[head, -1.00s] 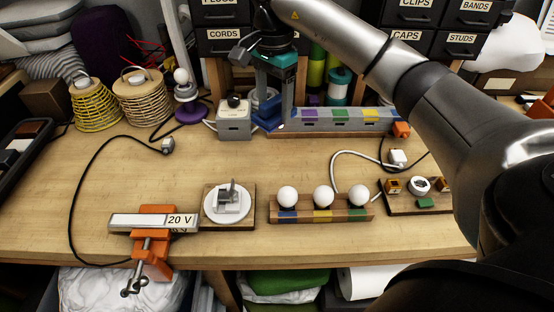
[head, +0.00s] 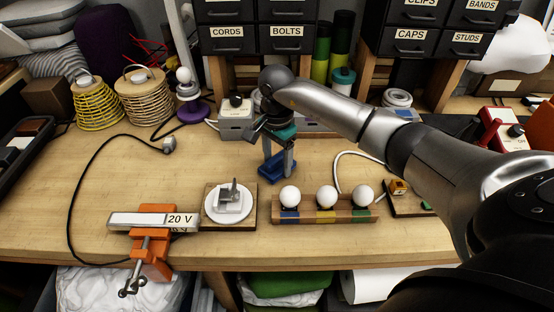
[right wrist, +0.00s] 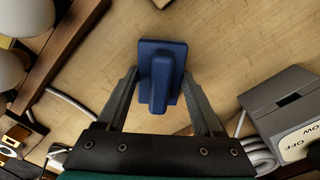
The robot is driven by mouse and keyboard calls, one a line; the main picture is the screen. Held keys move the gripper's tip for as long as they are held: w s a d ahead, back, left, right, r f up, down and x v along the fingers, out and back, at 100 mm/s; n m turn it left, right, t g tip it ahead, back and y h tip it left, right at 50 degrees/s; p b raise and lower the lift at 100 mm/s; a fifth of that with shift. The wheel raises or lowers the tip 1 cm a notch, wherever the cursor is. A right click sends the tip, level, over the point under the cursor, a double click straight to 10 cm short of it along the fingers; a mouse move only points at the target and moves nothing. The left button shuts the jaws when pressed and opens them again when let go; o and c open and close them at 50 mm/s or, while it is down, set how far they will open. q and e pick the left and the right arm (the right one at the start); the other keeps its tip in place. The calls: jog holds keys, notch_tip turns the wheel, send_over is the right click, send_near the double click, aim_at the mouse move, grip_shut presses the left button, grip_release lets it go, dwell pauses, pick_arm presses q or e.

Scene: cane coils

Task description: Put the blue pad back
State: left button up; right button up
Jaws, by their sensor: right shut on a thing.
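The blue pad (head: 277,173) is a flat blue plate with a raised grip bar. My right gripper (head: 278,163) is shut on it, fingers pointing down, over the middle of the bench behind the bulb rack. In the right wrist view the pad (right wrist: 172,62) shows between the two grey fingers (right wrist: 160,85). I cannot tell whether it touches the bench. A wooden rack (head: 325,216) in front bears three white bulbs over blue, yellow and green marks. The grey strip (head: 315,126) at the back is mostly hidden by my right arm. My left gripper is out of view.
A grey switch box (head: 237,125) stands behind the pad. A round white plate with a grey piece (head: 229,203) and an orange clamp (head: 152,245) are at front left. The bench left of the pad is mostly clear, with a black cable.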

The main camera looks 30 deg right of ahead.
aim_at(277, 156)
jog(key=o, duration=0.8)
jog(key=shift+f, duration=0.15)
jog(key=o, duration=0.5)
jog(key=shift+r, duration=0.2)
notch_tip(277, 156, up, 12)
jog(key=p, duration=0.1)
